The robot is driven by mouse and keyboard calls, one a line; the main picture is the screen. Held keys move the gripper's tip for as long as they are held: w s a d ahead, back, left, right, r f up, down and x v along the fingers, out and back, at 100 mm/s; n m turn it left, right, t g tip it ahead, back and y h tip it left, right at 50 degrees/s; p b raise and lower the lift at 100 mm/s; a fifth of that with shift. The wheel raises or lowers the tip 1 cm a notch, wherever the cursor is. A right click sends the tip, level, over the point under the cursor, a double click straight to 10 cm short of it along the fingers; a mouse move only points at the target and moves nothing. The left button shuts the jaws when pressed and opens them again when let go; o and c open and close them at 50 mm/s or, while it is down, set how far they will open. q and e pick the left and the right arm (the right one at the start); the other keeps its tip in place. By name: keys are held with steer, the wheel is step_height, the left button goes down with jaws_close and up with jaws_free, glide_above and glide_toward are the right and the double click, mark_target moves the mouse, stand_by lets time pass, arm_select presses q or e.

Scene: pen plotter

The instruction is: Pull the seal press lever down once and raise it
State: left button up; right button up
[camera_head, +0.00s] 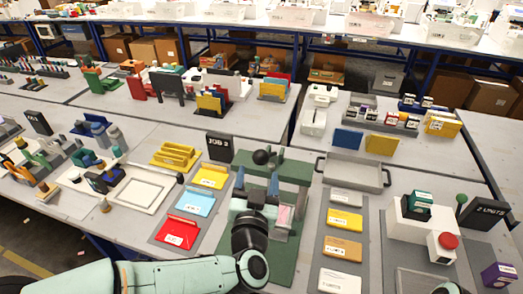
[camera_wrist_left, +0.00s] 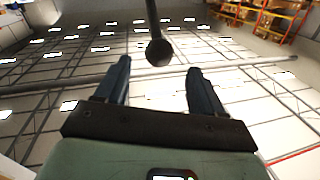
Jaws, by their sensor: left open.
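The seal press (camera_head: 290,167) is a green machine at the middle of the table. Its lever ends in a dark ball knob (camera_head: 260,157). My left gripper (camera_head: 257,185) is open in front of the press, fingers pointing up toward the knob. In the left wrist view the knob (camera_wrist_left: 158,52) shows between the tips of the open left gripper (camera_wrist_left: 159,74), with space on both sides. The lever rod (camera_wrist_left: 151,15) runs from the knob to the top edge. The fingers do not grip the knob. My gripper and forearm hide part of the press base. My right gripper is not in view.
Red (camera_head: 177,232), blue (camera_head: 194,202) and yellow (camera_head: 210,176) trays stand left of the press, near the "JOB 2" sign (camera_head: 219,147). A column of cards (camera_head: 343,247) lies right. A grey tray (camera_head: 353,173) and a red-button box (camera_head: 443,245) stand farther right.

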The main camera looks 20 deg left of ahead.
mark_target(261, 153)
arm_select(q)
steer(key=w, duration=0.3)
steer(key=w+a+p, duration=0.1)
steer(key=w, duration=0.5)
steer(key=shift+a, duration=0.2)
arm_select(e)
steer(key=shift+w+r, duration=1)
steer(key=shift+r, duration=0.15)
